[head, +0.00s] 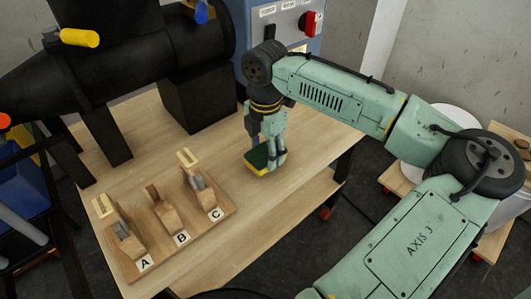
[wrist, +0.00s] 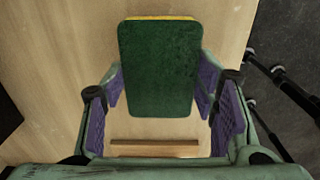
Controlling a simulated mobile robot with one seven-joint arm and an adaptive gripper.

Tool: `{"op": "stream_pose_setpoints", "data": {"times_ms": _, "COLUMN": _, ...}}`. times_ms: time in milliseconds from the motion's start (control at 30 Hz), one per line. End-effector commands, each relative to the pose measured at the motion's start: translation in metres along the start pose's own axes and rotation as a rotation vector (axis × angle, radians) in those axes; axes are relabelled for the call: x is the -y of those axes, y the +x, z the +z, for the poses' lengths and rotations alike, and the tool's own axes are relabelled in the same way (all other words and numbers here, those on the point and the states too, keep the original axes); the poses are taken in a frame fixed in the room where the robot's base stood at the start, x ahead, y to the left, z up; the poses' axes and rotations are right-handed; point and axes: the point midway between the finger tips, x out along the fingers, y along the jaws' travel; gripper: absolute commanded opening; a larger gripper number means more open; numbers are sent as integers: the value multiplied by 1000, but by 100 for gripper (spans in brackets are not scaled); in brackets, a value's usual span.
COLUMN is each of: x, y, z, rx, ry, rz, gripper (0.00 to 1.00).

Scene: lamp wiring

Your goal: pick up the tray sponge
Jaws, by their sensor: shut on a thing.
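The sponge (wrist: 158,70) has a dark green top and a yellow layer under it. In the wrist view it lies between the purple pads of my gripper (wrist: 160,88), which is shut on its two long sides. In the head view the sponge (head: 265,161) is under my gripper (head: 266,150), over the right part of the wooden table (head: 236,243). I cannot tell whether it touches the table top. I cannot make out a tray in either view.
A wooden rack (head: 176,238) with posts labelled A, B and C stands left of my gripper. A large black machine (head: 110,70) stands at the back left. A blue-grey cabinet with a red knob (head: 310,22) is behind. Bare table lies around the sponge.

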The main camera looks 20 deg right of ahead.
Motion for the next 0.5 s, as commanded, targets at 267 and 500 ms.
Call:
{"op": "stream_pose_setpoints", "data": {"times_ms": 267, "x": 16, "y": -26, "z": -3, "rx": -4, "ry": 0, "rz": -1, "gripper": 44}}
{"op": "stream_pose_setpoints", "data": {"times_ms": 500, "x": 74, "y": -31, "z": -17, "rx": -2, "ry": 2, "rz": 1, "gripper": 44}}
